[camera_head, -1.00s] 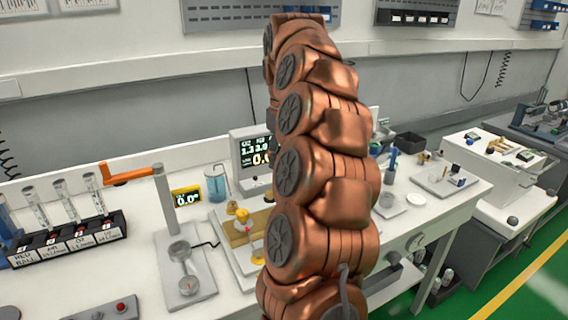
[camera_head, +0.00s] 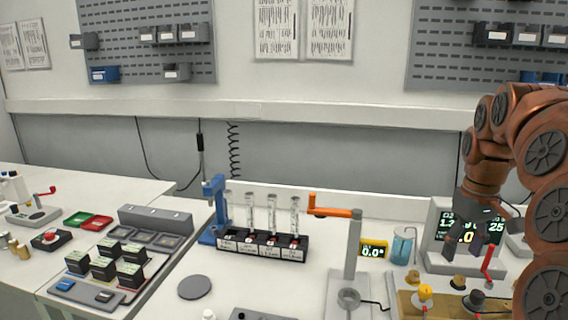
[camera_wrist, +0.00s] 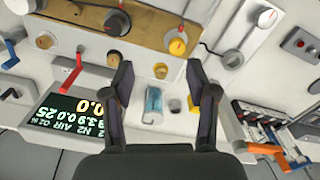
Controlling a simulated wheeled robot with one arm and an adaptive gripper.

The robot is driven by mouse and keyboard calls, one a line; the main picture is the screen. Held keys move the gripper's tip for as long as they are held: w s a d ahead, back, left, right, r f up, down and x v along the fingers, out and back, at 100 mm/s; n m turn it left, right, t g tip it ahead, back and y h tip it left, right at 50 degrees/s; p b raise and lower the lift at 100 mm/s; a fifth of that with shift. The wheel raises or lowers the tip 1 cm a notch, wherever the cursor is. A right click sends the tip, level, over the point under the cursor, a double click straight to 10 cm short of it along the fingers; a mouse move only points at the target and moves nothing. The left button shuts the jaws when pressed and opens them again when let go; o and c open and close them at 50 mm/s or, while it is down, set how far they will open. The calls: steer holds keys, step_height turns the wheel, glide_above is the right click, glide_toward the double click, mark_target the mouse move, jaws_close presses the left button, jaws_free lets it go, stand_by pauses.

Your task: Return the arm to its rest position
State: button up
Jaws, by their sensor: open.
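My copper arm (camera_head: 545,160) is at the right of the head view, bent with its wrist pointing down. My gripper (camera_head: 474,240) hangs in front of the gas monitor (camera_head: 440,262), over the back of the bench. In the wrist view, the dark fingers of my gripper (camera_wrist: 159,68) are spread apart with nothing held between them. The monitor (camera_wrist: 72,110) shows left of the fingers, and a blue beaker (camera_wrist: 153,103) lies in view between them, on the bench below.
Black-topped blocks (camera_head: 104,268) sit further left.

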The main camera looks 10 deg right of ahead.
steer(key=s+a+f+n+g+p, duration=0.1)
steer(key=s+a+f+p, duration=0.1)
steer(key=s+a, duration=0.65)
steer(key=s+a+f+p, duration=0.2)
steer(key=s+a, duration=0.3)
steer(key=a, duration=0.7)
steer(key=s+a+f, duration=0.2)
steer(key=s, duration=0.3)
steer(key=s+a+f+m+p, duration=0.1)
steer(key=s+a+f, duration=0.1)
steer(key=s, duration=0.3)
steer(key=shift+s+f+g, duration=0.4)
steer(key=shift+f, duration=0.1)
